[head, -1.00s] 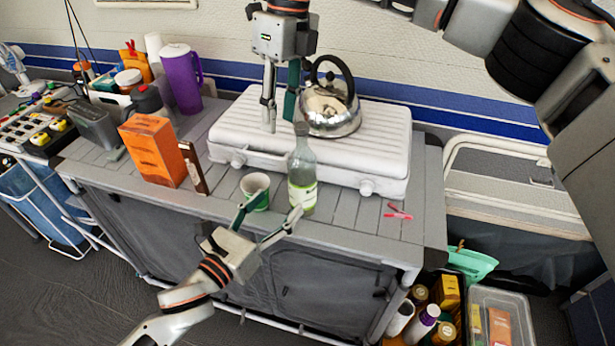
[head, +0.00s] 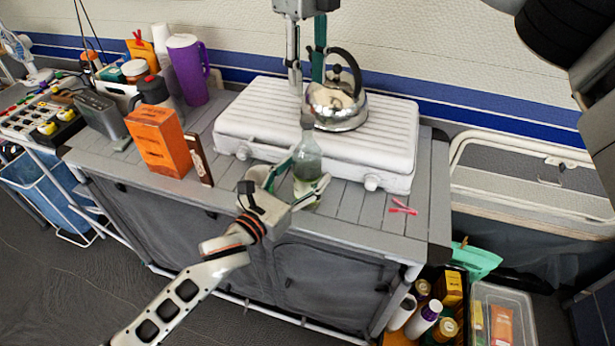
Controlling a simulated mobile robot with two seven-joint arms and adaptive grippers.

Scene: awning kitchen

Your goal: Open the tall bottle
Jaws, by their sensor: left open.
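The tall bottle (head: 307,158), clear with a dark cap, stands upright near the front edge of the counter (head: 350,213). My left gripper (head: 306,173) is open, with one finger on each side of the bottle's lower body; I cannot tell if they touch it. Its fingers partly hide the bottle's label. My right gripper (head: 307,88) points down from above, fingers apart and empty, with its tips a little above the bottle's cap in the picture.
A white camp stove (head: 385,145) with a steel kettle (head: 338,105) stands behind the bottle. A cup (head: 259,173) is mostly hidden by my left gripper. An orange box (head: 158,142) and purple tumbler (head: 187,70) are left. A pink item (head: 402,206) lies right on clear counter.

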